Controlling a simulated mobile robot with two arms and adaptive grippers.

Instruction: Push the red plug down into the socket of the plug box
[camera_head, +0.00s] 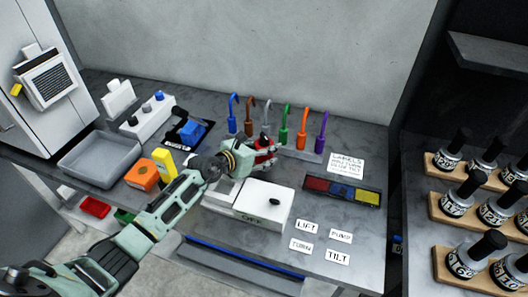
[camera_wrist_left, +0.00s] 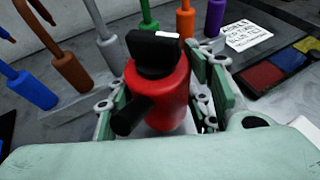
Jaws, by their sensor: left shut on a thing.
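The red plug (camera_head: 264,146) is a red cylinder with a black top and a black stub on its side. My left gripper (camera_head: 258,155) is shut on it, with a green finger on either side of the red plug (camera_wrist_left: 172,92) in the left wrist view. The plug looks about upright. A white box (camera_head: 276,214) with a black knob on top is just in front of the gripper; it may be the plug box. I see no socket, and the plug's lower end is hidden, so I cannot tell if it touches anything. My right gripper is not in view.
Several coloured hooked pieces (camera_head: 284,132) stand in a row behind the plug. A tray of red, blue and yellow patches (camera_head: 342,190) and white label cards (camera_head: 307,227) lie right. A grey bin (camera_head: 100,160), yellow box (camera_head: 164,162) and orange box (camera_head: 142,175) stand left.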

